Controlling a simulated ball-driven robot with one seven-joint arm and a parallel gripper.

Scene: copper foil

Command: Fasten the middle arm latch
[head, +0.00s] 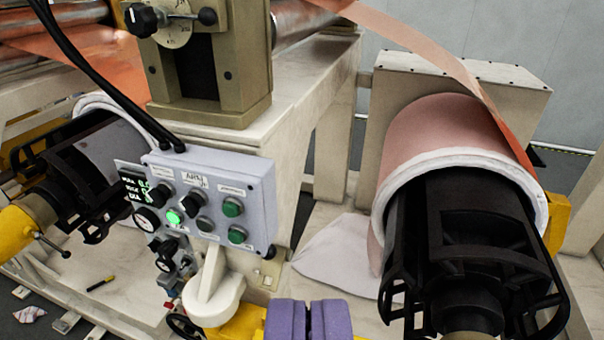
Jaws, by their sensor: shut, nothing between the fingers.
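My gripper (309,320) shows at the bottom centre as two purple fingers, shut side by side with nothing between them. I cannot make out for certain which part is the middle arm latch. A yellow part (240,325) shows low, just left of my gripper and partly cut off by the frame edge. A yellow arm (14,232) at the left edge carries a small lever with a black knob (66,254). That lever is well apart from my gripper.
A grey control box (255,200) with knobs and green buttons stands above and left of my gripper. A large copper foil roll (440,125) on a black core (470,235) is at right. Another black core (75,165) is at left. A white cloth (340,258) lies between.

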